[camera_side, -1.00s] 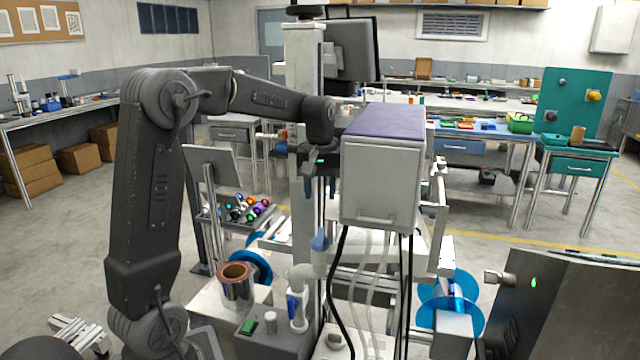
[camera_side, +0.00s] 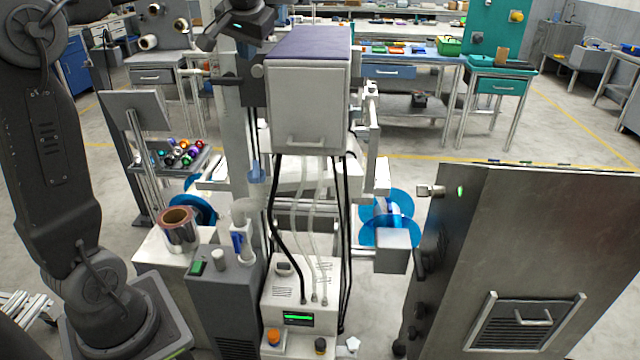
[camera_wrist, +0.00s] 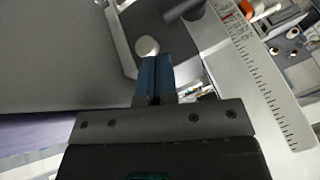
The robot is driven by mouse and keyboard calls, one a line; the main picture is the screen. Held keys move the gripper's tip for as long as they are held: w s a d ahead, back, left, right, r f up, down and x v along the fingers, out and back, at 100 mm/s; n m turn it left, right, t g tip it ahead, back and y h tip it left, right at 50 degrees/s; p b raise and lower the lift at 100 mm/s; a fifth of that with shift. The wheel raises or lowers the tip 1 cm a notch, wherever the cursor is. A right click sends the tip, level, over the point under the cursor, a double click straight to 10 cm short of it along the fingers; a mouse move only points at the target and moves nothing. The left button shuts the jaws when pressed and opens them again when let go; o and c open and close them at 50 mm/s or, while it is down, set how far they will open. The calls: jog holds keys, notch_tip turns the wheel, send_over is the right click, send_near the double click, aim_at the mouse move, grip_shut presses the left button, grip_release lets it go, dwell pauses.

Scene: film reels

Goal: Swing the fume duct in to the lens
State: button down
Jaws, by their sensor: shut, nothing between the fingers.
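The pale elbow pipe (camera_side: 243,210), which looks like the fume duct, stands on a grey vented cabinet (camera_side: 222,300) in the side view. A blue nozzle (camera_side: 257,172) shows at its upper end, close to the column. I cannot surely pick out the lens. My gripper (camera_side: 244,52) is at the top of the side view, up and left of the grey box, well above the pipe. Its blue fingers (camera_wrist: 154,62) are shut and empty in the wrist view. They overlap a pale round knob (camera_wrist: 147,46) there; contact cannot be told.
The purple-topped grey box (camera_side: 308,100) hangs right of the column (camera_side: 236,115), with dark cables and clear tubes below. A ruled scale (camera_wrist: 258,70) lies right of my fingers. A copper-coloured reel (camera_side: 178,230) stands left; a large metal cabinet (camera_side: 500,265) stands right.

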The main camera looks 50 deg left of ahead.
jog(key=w+d+r+m+t+y, duration=0.1)
jog(key=d+r+m+t, duration=0.25)
jog(key=r, duration=0.45)
jog(key=w+d+r+m+t+y, duration=0.15)
jog(key=r+m, duration=0.25)
jog(key=r, duration=0.4)
jog(key=w+d+f+m, duration=0.1)
jog(key=d+f+m, duration=0.1)
jog(key=d+f, duration=0.1)
jog(key=w+d+f+m+g+h, duration=0.1)
jog(key=d+f+m, duration=0.1)
jog(key=d, duration=0.3)
jog(key=d+f+m, duration=0.2)
jog(key=d+f, duration=0.2)
jog(key=f, duration=0.1)
jog(key=shift+w+d+h, duration=0.35)
jog(key=shift+w+d, duration=0.05)
jog(key=s+d+f+m+g+y, duration=0.1)
jog(key=s+d+f+m, duration=0.1)
jog(key=d+f+m, duration=0.4)
jog(key=s+d+f+m+g, duration=0.2)
jog(key=d+f, duration=0.2)
jog(key=d, duration=0.5)
jog(key=m+t+y, duration=0.5)
jog(key=m+y, duration=0.3)
send_near(324, 184)
jog(key=x, duration=0.7)
jog(key=shift+a, duration=0.15)
jog(key=shift+w+a, duration=0.1)
